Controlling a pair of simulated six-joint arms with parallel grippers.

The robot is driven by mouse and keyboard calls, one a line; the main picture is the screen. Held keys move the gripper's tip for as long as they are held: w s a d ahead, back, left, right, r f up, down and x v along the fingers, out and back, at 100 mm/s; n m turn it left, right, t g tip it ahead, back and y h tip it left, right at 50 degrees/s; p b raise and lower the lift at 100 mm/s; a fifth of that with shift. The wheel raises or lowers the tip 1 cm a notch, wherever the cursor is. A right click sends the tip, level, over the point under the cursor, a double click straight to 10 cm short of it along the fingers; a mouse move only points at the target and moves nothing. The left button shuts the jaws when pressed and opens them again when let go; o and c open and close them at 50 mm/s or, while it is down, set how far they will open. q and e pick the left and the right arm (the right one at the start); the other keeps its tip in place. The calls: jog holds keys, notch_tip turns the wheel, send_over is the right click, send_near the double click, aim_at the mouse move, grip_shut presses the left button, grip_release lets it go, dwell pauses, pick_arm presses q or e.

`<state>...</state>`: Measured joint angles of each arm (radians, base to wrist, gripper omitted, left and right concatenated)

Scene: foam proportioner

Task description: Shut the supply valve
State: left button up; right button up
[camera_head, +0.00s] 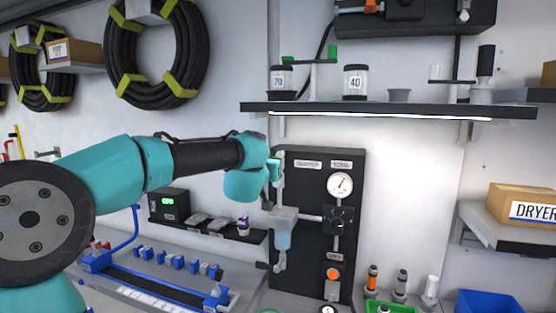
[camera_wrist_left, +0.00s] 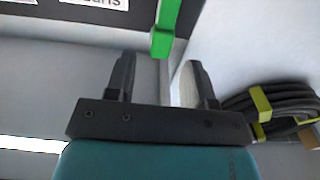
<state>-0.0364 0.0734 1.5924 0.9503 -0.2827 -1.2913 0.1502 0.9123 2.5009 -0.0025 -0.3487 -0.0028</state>
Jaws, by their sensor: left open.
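The black foam proportioner panel (camera_head: 318,225) stands against the wall, with a gauge (camera_head: 340,184), a dark knob (camera_head: 339,220) and an orange button (camera_head: 333,274). A bright green handle (camera_wrist_left: 165,28) shows in the left wrist view, beside a dark labelled surface. I take it to be the supply valve lever; in the head view its place is mostly hidden by my wrist. My left gripper (camera_head: 273,168) is at the panel's upper left edge. In the left wrist view the gripper (camera_wrist_left: 160,70) is open, with the handle's end just beyond and between its fingertips. I cannot tell whether they touch. My right gripper is not in view.
A dark lit shelf (camera_head: 390,110) with jars juts out just above my gripper. A clear cup (camera_head: 283,228) hangs on the panel's left pipe. Coiled hoses (camera_head: 156,50) hang on the left wall. A blue-railed tray (camera_head: 150,285) and green bin (camera_head: 390,306) lie below.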

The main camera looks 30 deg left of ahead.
pick_arm(q)
jog(key=x, duration=0.6)
jog(key=shift+w, duration=0.2)
grip_shut()
dwell(0.4)
